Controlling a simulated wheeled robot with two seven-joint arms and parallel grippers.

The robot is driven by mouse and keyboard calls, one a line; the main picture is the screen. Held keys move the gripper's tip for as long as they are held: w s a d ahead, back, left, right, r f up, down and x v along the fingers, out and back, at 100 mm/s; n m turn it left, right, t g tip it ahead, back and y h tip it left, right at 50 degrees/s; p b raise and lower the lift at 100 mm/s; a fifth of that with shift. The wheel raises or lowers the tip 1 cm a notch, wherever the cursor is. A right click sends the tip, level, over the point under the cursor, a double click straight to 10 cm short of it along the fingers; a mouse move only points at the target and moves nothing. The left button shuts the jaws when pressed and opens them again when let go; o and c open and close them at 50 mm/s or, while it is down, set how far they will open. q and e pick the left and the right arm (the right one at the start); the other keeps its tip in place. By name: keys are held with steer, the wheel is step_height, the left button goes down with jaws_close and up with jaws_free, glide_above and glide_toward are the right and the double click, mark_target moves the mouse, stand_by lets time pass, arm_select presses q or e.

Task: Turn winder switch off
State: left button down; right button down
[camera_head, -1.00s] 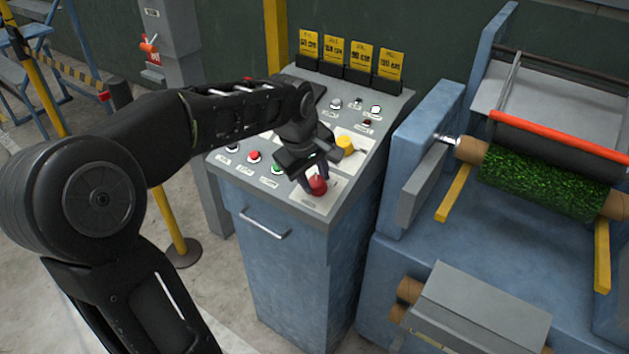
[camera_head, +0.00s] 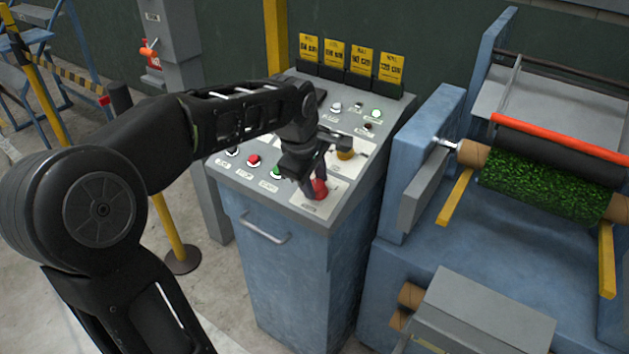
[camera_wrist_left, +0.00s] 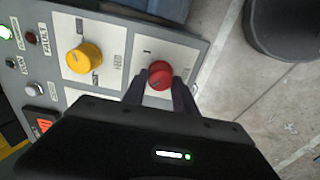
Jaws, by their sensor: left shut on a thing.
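The red rotary knob (camera_head: 319,187) sits on a pale plate near the front right corner of the sloped control panel (camera_head: 337,222). My left gripper (camera_head: 316,186) is shut on this red knob. In the left wrist view, its two dark fingers lie on either side of the red knob (camera_wrist_left: 160,76). A yellow knob (camera_head: 346,154) is on another plate behind it, and also shows in the left wrist view (camera_wrist_left: 84,58). The labels beside the red knob are too small to read surely. My right gripper is not in view.
Red (camera_head: 254,160) and green (camera_head: 276,173) buttons line the panel's front edge, left of the gripper. Yellow cards (camera_head: 335,53) stand along its back. A blue machine with a green turf roll (camera_head: 545,183) stands close on the right.

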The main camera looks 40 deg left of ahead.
arm_select(q)
steer(key=c, duration=1)
jaws_free()
steer(key=v, duration=0.8)
